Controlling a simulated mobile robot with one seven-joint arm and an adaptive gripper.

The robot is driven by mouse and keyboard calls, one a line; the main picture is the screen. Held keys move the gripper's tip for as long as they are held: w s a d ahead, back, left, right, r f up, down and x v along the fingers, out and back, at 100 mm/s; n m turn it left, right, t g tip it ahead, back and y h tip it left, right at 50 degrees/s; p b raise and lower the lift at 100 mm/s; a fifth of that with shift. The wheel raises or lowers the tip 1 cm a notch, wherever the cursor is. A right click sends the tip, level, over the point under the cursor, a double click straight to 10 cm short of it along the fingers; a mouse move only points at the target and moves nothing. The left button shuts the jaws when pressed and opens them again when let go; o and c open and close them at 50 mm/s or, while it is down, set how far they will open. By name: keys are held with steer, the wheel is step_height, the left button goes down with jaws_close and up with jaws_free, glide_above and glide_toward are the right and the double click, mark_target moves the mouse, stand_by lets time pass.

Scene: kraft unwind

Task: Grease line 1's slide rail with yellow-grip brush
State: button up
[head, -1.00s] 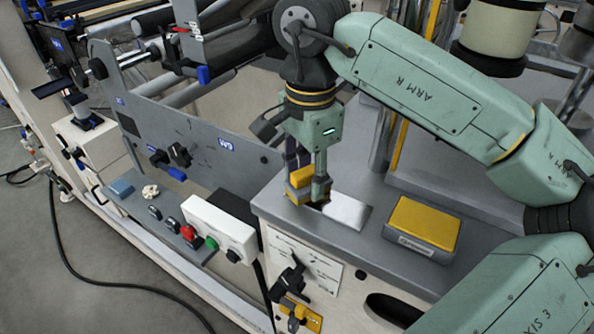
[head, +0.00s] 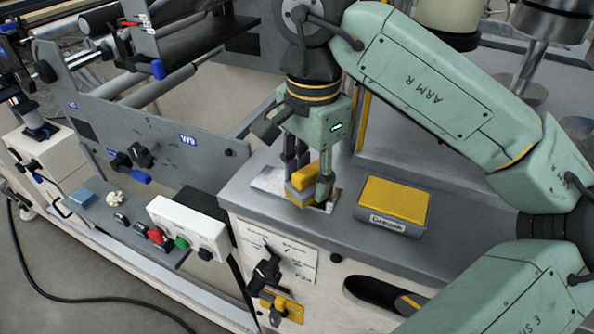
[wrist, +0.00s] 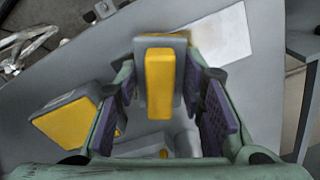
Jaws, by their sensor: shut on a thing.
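My gripper (head: 308,186) is shut on a brush-like block with a grey body and a yellow grip (head: 303,181). In the wrist view the yellow grip (wrist: 160,82) stands between the purple pads, over the grey body. In the head view the block is low over a bright metal plate (head: 268,180) on the grey cabinet top; the plate shows on both sides of it. I cannot tell whether its underside touches the plate. In the wrist view the plate (wrist: 222,38) lies at upper right. No part is clearly marked as line 1's slide rail.
A grey box with a yellow top and a label (head: 392,205) stands right of my gripper. A white button box (head: 187,228) is at the left, beside a grey panel marked W9 (head: 205,150). Black and yellow handles (head: 268,275) stick out from the cabinet front.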

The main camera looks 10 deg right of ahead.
mark_target(257, 177)
steer(key=shift+s+d+r, duration=0.1)
steer(key=shift+s+d, duration=0.65)
steer(key=shift+d, duration=0.35)
steer(key=shift+s+d, duration=0.7)
steer(key=shift+d, duration=0.35)
steer(key=shift+w+a+b, duration=0.1)
steer(key=shift+w+a, duration=0.6)
steer(key=shift+a, duration=0.35)
steer(key=shift+w+a+b, duration=0.15)
steer(key=shift+w+a, duration=0.55)
steer(key=shift+a, duration=0.3)
steer(key=shift+w+a+b, duration=0.1)
steer(key=shift+w+a, duration=0.6)
steer(key=shift+a, duration=0.35)
steer(key=shift+w+a, duration=0.65)
steer(key=shift+a, duration=0.35)
steer(key=shift+w+a, duration=0.7)
steer(key=shift+a, duration=0.35)
steer(key=shift+w+a, duration=0.65)
steer(key=shift+a, duration=0.35)
steer(key=shift+w, duration=0.15)
